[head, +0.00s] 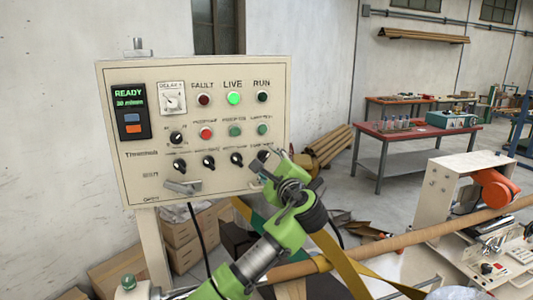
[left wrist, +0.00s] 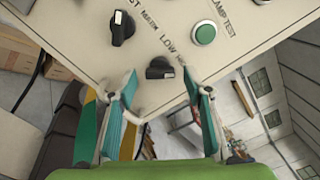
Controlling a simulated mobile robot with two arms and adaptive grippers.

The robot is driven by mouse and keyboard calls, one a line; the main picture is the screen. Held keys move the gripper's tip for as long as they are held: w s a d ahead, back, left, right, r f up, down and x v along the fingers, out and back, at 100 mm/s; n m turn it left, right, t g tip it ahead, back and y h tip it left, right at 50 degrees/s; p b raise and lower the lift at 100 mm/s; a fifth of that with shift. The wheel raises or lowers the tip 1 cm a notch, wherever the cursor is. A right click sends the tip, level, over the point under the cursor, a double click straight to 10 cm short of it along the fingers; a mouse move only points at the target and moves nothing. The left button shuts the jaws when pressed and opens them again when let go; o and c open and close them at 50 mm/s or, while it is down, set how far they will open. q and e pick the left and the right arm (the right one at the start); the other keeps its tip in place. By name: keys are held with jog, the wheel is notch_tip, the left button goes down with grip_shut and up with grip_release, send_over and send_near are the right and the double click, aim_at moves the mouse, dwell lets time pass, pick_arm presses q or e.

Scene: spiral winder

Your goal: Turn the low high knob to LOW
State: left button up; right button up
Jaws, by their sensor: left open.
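The low high knob (left wrist: 160,68) is black and sits near the panel's edge in the left wrist view, beside the printed words LOW and HIGH. My left gripper (left wrist: 164,92) is open, with one finger on each side of the knob's line and the knob just ahead between the fingertips. I see no clear contact. In the head view my left gripper (head: 268,160) is at the right side of the cream control panel (head: 140,180) and hides this knob. My right gripper is not in view.
Another black knob (left wrist: 122,28) and a green lamp test button (left wrist: 204,33) are close by on the panel. A metal handle (head: 183,187) sticks out lower left. A long brown tube (head: 440,231) runs behind my arm. Cardboard boxes (head: 190,240) stand below the panel.

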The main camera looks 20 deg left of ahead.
pick_arm(q)
jog(key=shift+x, duration=0.75)
jog(key=c, duration=1.1)
jog(key=shift+f, duration=0.1)
